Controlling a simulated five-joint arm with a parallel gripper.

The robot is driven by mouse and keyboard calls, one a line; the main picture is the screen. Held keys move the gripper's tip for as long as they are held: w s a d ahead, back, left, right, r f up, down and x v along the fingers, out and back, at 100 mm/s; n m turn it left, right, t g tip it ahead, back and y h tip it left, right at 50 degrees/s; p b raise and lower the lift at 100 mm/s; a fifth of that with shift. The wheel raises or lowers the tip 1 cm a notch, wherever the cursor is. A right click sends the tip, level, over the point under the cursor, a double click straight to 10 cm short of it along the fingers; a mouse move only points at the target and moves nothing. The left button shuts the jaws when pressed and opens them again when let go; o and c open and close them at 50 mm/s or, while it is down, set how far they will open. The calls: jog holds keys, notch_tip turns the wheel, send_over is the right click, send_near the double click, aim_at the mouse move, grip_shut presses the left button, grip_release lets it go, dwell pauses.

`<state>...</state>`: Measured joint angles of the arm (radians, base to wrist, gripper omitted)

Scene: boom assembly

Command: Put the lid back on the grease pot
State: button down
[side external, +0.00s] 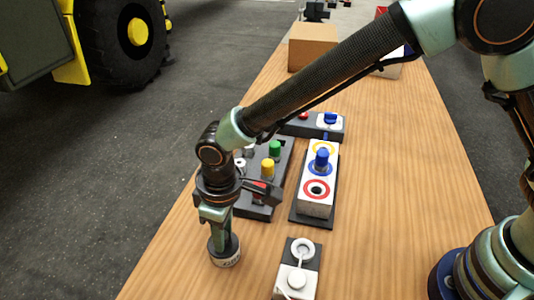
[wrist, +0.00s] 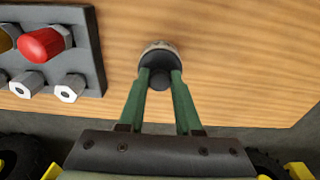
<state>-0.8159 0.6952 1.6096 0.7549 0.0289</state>
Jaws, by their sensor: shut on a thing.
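The grease pot (side external: 226,261) is a short, pale round pot with dark markings, standing near the left edge of the wooden table. A dark round lid (side external: 233,245) is directly over its top, touching or nearly so; I cannot tell if it is fully seated. My gripper (side external: 221,236) points down and is shut on the lid. In the wrist view, the green fingers of my gripper (wrist: 160,80) close around the dark knob of the lid, and part of the pale pot (wrist: 157,47) shows beyond it.
A dark block with coloured knobs (side external: 270,190) lies behind the gripper. A white block with a blue knob (side external: 317,193) stands to its right. A small plate with white round parts (side external: 299,266) lies right of the pot. A cardboard box (side external: 312,47) stands at the back.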

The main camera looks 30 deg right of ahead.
jog(key=shift+f, duration=0.15)
dwell(0.4)
jog(key=c, duration=0.5)
grip_release()
jog(key=shift+r, duration=3.55)
